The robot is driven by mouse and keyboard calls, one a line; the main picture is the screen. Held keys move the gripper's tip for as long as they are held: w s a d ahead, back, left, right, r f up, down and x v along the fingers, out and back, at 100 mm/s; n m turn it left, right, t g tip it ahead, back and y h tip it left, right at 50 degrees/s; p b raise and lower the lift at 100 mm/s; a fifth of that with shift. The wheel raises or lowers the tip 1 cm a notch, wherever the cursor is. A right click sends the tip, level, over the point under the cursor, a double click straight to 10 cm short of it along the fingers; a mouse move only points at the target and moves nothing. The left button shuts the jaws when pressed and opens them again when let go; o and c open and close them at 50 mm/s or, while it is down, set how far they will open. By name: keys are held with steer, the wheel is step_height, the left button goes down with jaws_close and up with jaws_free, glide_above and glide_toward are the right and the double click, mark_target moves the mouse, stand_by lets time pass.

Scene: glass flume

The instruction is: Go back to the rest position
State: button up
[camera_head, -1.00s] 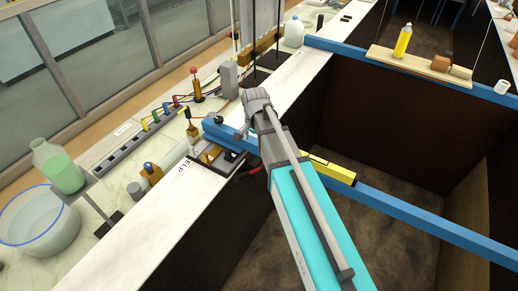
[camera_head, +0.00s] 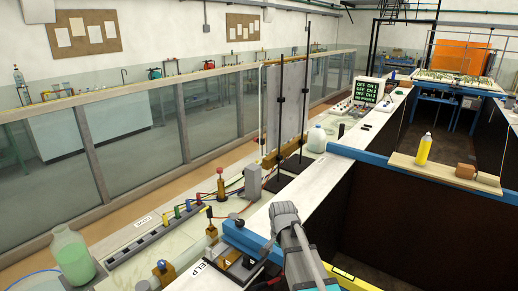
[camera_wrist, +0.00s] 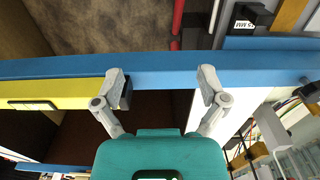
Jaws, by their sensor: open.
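In the head view my grey wrist (camera_head: 285,215) shows at the bottom centre, over the near end of the blue beam (camera_head: 245,238). The fingers are hidden there.
A white ledge (camera_head: 330,165) runs along the dark flume pit (camera_head: 385,215). A wooden board (camera_head: 440,172) holds a yellow bottle (camera_head: 424,149). A green-filled bottle (camera_head: 72,257) stands at the left.

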steer(key=s+d+f+n+b, duration=0.7)
steer(key=s+d+f+b, duration=0.1)
steer(key=s, duration=0.4)
steer(key=shift+s+d+f, duration=0.25)
steer(key=shift+s+f, duration=0.05)
stand_by(0.8)
